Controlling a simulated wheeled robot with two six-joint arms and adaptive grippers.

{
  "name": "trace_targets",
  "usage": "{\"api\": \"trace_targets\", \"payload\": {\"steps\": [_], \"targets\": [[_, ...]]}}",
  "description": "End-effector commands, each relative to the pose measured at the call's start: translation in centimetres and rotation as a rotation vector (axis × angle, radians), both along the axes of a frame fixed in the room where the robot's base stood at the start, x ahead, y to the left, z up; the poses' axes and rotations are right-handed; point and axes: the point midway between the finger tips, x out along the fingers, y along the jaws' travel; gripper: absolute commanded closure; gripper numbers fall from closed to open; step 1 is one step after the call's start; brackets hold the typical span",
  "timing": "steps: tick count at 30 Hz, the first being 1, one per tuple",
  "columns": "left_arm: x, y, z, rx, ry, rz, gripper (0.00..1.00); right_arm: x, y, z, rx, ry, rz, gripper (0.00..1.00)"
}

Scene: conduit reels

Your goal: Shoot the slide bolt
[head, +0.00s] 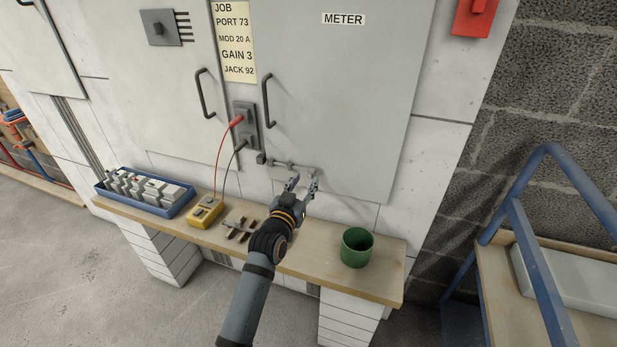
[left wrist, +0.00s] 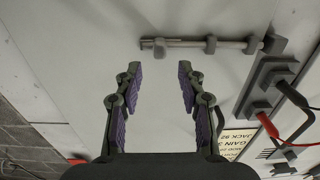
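The grey slide bolt (head: 290,166) is mounted low on the METER door (head: 345,90). In the left wrist view the bolt (left wrist: 225,44) is a thin rod through small brackets, with a knob (left wrist: 160,48) near its left end. A dark keeper block (left wrist: 274,44) stands at the rod's other end; I cannot tell whether the rod is inside it. My left gripper (head: 302,182) is open and empty, just in front of the bolt's knob end. In the left wrist view its fingers (left wrist: 158,68) are spread wide below the knob, apart from it. My right gripper is not in view.
A bench (head: 385,285) below the door holds a green cup (head: 357,247), a yellow meter (head: 206,211), a blue tray (head: 178,208) and small metal parts (head: 240,229). Red and black leads run from the meter to a socket (head: 245,125). A blue-framed cart (head: 515,225) stands at right.

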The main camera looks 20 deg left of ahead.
Motion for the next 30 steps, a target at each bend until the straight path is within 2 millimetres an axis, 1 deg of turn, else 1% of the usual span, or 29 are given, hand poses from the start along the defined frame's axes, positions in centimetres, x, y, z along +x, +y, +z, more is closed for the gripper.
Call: {"api": "trace_targets", "payload": {"steps": [1,3,6,10,17,25,26,30], "targets": [[1.0,0.0,0.0,0.001,-0.002,0.000,0.60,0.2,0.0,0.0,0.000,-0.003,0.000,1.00],[2.2,-0.1,-0.1,0.001,-0.001,0.000,0.60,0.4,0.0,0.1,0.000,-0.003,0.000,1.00],[3.3,-0.1,0.0,0.001,0.000,0.000,0.60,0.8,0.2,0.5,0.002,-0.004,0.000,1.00],[3.9,-0.1,0.0,0.001,0.000,0.001,0.60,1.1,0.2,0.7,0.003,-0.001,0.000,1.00],[3.9,-0.1,0.0,0.000,0.001,0.001,0.60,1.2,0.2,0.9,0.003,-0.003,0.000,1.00],[3.9,-0.1,0.0,0.000,0.001,0.000,0.97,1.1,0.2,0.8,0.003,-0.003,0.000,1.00],[3.9,-0.1,0.0,0.000,0.001,0.000,1.00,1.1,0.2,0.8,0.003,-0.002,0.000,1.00],[3.9,-0.1,0.0,0.000,0.001,0.000,1.00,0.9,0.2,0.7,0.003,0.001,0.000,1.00]]}}
